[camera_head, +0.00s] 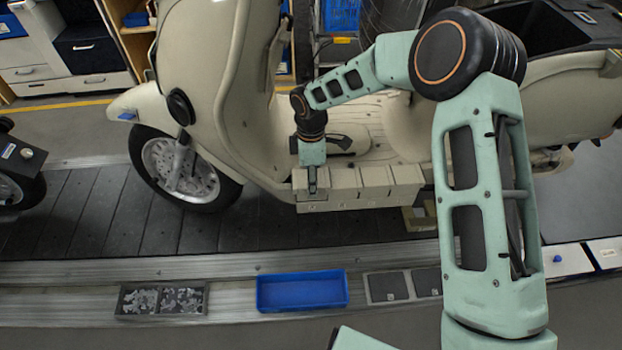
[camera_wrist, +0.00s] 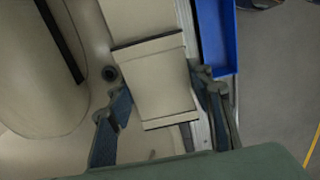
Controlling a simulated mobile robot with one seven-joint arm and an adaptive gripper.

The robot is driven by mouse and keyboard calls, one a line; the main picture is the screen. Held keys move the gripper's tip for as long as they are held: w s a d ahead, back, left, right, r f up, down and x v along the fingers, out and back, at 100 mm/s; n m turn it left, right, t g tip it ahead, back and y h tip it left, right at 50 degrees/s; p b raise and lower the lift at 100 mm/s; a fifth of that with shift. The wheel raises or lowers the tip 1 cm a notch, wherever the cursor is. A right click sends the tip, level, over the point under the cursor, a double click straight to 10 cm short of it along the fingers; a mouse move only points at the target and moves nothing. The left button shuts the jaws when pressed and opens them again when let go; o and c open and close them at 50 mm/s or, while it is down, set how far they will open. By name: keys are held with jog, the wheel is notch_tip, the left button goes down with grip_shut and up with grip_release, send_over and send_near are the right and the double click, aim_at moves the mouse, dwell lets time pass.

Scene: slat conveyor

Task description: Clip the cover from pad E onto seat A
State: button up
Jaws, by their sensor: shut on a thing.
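A cream scooter body (camera_head: 225,100) stands on the slat conveyor. A row of cream box-shaped pieces (camera_head: 375,183) runs along the lower edge of its footboard. My gripper (camera_head: 312,182) points down at the left end of this row. In the wrist view my gripper (camera_wrist: 165,105) has one finger on each side of a cream cover (camera_wrist: 160,85) with dark edges and is shut on it. Another cream piece (camera_wrist: 142,18) lies just beyond the cover. I cannot tell whether the cover is clipped on or only rests there. The seat letters are too small to read.
A blue bin (camera_head: 302,304) and a tray of small metal parts (camera_head: 160,315) lie on the front rail. Two dark square pads (camera_head: 387,287) look empty, and white pads (camera_head: 568,262) are at the right. The conveyor slats (camera_head: 75,210) left of the front wheel are clear.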

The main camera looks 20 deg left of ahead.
jog(key=o, duration=1.2)
jog(key=shift+o, duration=0.2)
